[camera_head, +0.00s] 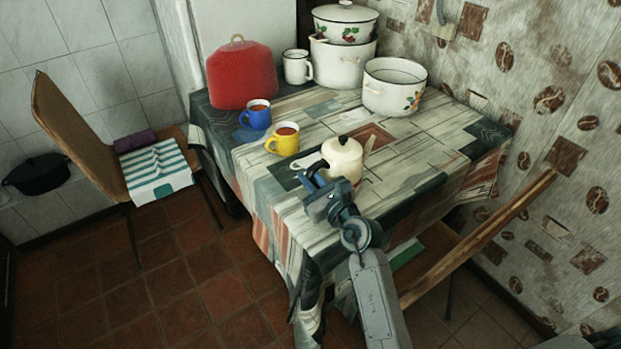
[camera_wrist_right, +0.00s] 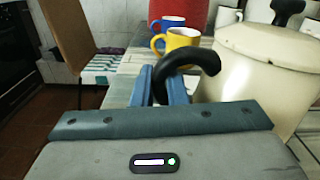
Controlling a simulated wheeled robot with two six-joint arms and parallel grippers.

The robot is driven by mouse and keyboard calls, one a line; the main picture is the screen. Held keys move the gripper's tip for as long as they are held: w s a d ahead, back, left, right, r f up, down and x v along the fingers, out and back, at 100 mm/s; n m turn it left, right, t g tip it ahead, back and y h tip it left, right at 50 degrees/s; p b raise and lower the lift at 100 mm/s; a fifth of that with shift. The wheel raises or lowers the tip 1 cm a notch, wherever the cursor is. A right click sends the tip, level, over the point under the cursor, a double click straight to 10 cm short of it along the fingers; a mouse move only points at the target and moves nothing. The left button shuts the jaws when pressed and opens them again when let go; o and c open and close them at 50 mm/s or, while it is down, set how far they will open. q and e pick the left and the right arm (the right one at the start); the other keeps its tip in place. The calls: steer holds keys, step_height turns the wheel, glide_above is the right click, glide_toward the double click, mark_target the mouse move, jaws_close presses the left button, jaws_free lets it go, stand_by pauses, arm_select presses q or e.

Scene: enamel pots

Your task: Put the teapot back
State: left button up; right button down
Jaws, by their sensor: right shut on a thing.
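The cream teapot (camera_head: 343,158) with a black lid knob stands upright near the front of the table, as far as the head view shows. Its body fills the right side of the wrist view (camera_wrist_right: 255,75). My right gripper (camera_head: 315,185) is at the teapot's near left side. In the wrist view its blue fingers (camera_wrist_right: 163,85) are shut on the teapot's black curved handle (camera_wrist_right: 197,55). The teapot's underside is partly hidden by my gripper, so I cannot tell whether it touches the table. My left gripper is not in view.
A yellow mug (camera_head: 285,140) and a blue mug (camera_head: 257,115) stand left of the teapot. Behind are a red cover (camera_head: 241,76), a white mug (camera_head: 297,68) and white enamel pots (camera_head: 393,90).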

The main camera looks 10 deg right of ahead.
steer(key=c, duration=1.9)
jaws_free()
steer(key=shift+f, duration=0.1)
steer(key=o, duration=0.4)
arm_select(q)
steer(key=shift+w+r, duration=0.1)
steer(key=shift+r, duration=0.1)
arm_select(e)
steer(key=shift+o, duration=0.2)
